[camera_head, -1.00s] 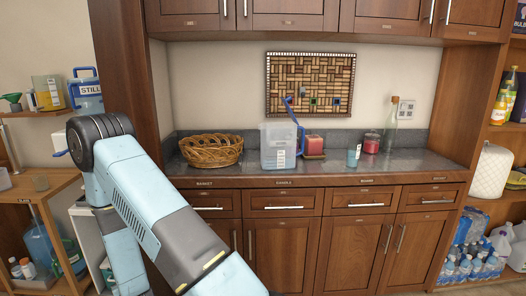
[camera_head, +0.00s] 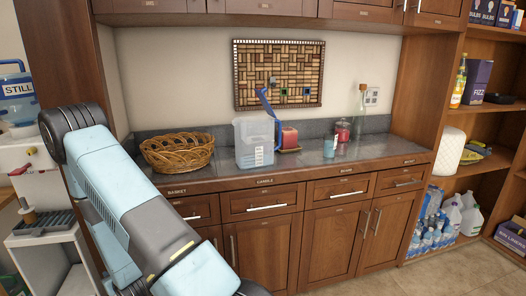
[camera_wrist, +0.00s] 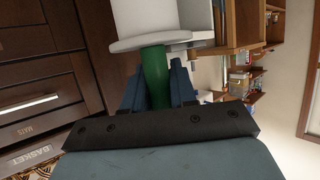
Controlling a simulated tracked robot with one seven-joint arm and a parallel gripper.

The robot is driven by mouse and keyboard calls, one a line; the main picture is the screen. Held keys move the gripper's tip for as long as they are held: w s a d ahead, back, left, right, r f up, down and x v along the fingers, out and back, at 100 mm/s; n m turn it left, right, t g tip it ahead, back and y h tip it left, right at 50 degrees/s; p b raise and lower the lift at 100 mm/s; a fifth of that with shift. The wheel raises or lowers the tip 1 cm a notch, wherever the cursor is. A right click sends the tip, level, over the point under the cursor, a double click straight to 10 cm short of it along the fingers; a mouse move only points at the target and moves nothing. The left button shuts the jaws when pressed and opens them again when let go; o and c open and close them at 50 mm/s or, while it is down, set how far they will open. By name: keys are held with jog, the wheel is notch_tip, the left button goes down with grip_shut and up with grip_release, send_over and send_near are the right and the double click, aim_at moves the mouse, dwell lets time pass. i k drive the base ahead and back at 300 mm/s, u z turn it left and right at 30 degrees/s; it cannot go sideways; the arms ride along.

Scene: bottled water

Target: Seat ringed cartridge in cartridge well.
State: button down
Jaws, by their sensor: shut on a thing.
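In the head view, my arm reaches down past the bottom edge, so my gripper and the held piece are out of that picture. I cannot make out a cartridge well in either view.
At the left is a white dispenser (camera_head: 24,160) with a red tap and a blue jug (camera_head: 14,100) on top. Open floor (camera_head: 440,278) shows at the lower right.

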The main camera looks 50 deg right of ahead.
aim_at(258, 150)
jog(key=z, duration=3.2)
jog(key=k, duration=0.1)
jog(key=u, duration=2.4)
